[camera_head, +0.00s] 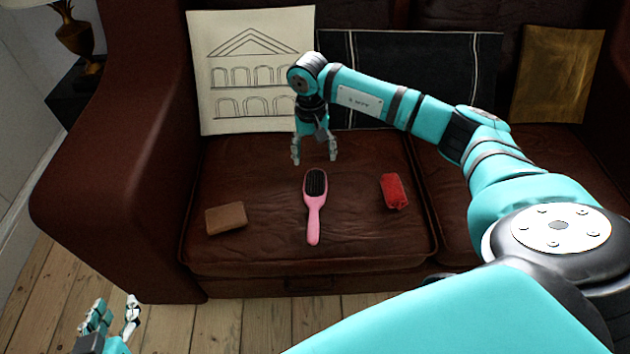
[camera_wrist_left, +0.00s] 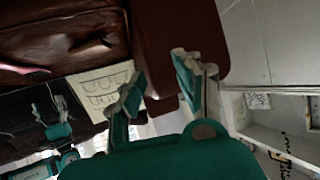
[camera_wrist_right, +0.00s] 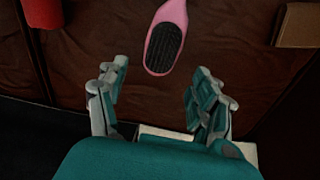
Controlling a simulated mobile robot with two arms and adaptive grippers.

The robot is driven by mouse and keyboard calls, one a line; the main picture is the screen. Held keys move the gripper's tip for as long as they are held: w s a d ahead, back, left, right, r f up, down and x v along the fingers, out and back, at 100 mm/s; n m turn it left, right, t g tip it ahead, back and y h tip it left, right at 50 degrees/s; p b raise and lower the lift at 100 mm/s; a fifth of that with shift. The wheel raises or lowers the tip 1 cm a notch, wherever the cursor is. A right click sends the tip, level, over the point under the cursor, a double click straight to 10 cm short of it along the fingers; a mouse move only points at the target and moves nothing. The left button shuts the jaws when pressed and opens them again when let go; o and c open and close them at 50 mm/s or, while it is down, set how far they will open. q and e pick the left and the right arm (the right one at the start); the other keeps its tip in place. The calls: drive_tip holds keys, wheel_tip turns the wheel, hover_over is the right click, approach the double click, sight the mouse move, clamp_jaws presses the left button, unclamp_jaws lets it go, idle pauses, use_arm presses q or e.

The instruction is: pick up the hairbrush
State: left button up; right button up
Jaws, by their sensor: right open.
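A pink hairbrush (camera_head: 314,207) with dark bristles facing up lies on the brown leather sofa seat (camera_head: 262,170), its handle toward the front edge. My right gripper (camera_head: 315,160) is open and empty, above the seat just behind the brush head. In the right wrist view the hairbrush (camera_wrist_right: 166,40) lies ahead of the open fingers (camera_wrist_right: 158,97), apart from them. My left gripper (camera_head: 115,305) is low at the left, over the floor in front of the sofa. In the left wrist view its fingers (camera_wrist_left: 158,78) are spread apart with nothing between them.
A brown wallet-like block (camera_head: 226,218) lies left of the brush, and a red object (camera_head: 393,191) lies right of it. A cream cushion (camera_head: 250,70) and dark cushion (camera_head: 430,80) lean on the backrest. The sofa armrest (camera_head: 110,150) rises at left.

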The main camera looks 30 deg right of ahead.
hover_over(316, 178)
wheel_tip(316, 178, down, 4)
drive_tip(key=shift+w+f+b, duration=0.1)
drive_tip(key=shift+w+b, duration=0.05)
drive_tip(key=shift+b, duration=0.25)
wheel_tip(316, 178, down, 4)
drive_tip(key=shift+b, duration=0.7)
drive_tip(key=shift+f, duration=0.3)
use_arm(q)
drive_tip(key=w+d+r+t+h, duration=0.2)
drive_tip(key=r+t, duration=0.4)
drive_tip(key=r, duration=0.4)
drive_tip(key=shift+w+d+r+t, duration=0.2)
drive_tip(key=shift+w+r+t, duration=0.1)
drive_tip(key=shift+w, duration=0.3)
use_arm(e)
drive_tip(key=c, duration=1.3)
